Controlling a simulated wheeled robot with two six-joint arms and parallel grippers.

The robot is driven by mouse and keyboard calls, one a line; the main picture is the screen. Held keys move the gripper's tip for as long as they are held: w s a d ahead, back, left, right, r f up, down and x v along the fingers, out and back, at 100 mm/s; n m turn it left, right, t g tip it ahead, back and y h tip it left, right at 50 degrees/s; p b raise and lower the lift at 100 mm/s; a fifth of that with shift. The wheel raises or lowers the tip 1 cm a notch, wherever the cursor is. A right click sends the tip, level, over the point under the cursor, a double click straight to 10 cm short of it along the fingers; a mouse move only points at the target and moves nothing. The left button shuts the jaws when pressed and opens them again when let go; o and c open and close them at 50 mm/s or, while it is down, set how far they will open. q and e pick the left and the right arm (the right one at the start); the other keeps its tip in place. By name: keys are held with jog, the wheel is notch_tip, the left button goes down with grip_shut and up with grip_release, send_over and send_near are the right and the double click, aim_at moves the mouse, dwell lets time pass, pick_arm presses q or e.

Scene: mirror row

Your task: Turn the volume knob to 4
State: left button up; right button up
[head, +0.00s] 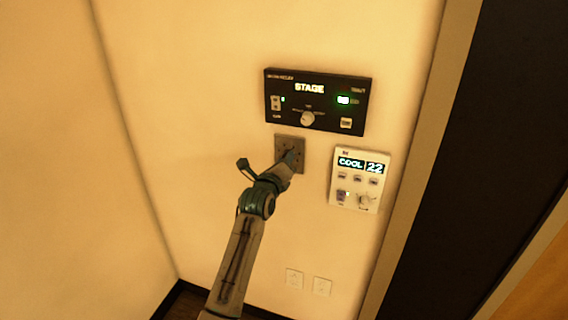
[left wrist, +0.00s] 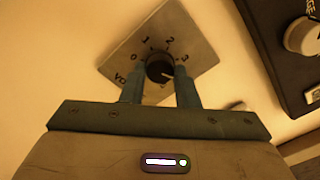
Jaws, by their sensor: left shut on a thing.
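The volume knob (left wrist: 159,67) is small, round and black, on a square grey plate (left wrist: 185,30). The printed numbers 0 to 3 show around it; any 4 is hidden. A light mark on the knob points to the lower right, below the 3 and toward the right-hand finger. My left gripper (left wrist: 159,76) is shut on the knob, one finger on each side. In the head view the plate (head: 281,141) is on the wall, and my left gripper (head: 290,158) covers the knob. My right gripper is not in view.
A black STAGE panel (head: 330,118) with its own white knob is just above the plate. A white thermostat panel (head: 347,194) reading COOL 22 is close on the right. Two wall sockets (head: 294,279) are lower down. The wall on the left is bare.

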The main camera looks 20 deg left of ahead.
pick_arm(q)
jog(key=shift+f+m, duration=0.1)
jog(key=shift+m, duration=0.8)
jog(key=o, duration=1)
jog(key=shift+c, duration=0.2)
jog(key=s+b, duration=0.3)
jog(key=s, duration=0.8)
jog(key=shift+a, duration=0.2)
jog(key=shift+w, duration=0.1)
